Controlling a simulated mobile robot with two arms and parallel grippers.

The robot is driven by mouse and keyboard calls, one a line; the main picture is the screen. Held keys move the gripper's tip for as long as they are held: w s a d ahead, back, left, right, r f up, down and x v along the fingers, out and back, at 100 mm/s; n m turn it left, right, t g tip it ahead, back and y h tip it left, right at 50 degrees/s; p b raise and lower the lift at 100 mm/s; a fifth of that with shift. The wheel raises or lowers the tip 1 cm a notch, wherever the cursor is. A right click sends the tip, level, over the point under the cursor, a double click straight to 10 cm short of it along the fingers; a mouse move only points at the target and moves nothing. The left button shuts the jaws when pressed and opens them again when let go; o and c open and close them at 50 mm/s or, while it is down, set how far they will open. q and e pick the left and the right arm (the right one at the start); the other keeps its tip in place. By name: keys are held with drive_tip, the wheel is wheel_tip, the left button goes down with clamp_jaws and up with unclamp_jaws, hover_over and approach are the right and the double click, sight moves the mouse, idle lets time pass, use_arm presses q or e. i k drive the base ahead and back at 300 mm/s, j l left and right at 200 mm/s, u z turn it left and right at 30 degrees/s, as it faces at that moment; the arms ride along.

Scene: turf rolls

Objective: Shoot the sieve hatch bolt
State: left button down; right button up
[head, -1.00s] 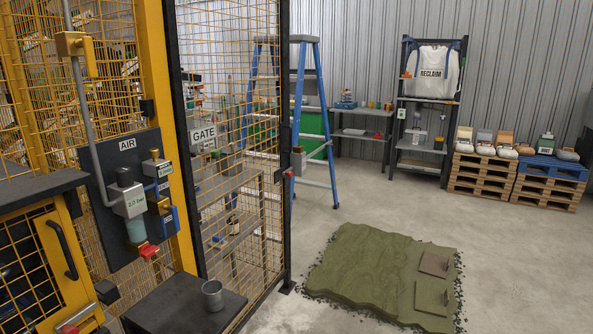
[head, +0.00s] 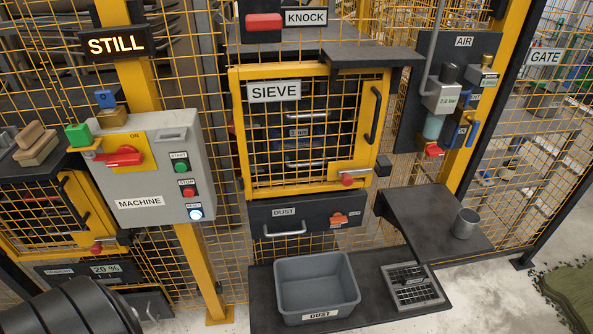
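The sieve hatch (head: 239,135) is a yellow-framed mesh door under a white SIEVE label, in the middle of the head view. It looks closed in its frame. It has a dark upright handle (head: 374,115) on its right side. The bolt (head: 347,179) is at the hatch's lower right corner, with a red knob and a silver rod on a yellow plate. I cannot tell whether the rod reaches into a keeper. A black rounded link of my arm shows at the lower left. Neither gripper is in view, so none is seen at the bolt.
A dust drawer (head: 262,211) is below the hatch. A grey dust bin (head: 318,270) and a grate (head: 412,284) sit on a low shelf. A dark side table (head: 425,215) with a metal cup (head: 465,223) juts out at right. The machine box (head: 150,175) stands at left.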

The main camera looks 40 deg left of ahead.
sight(347, 179)
drive_tip(key=u, duration=0.75)
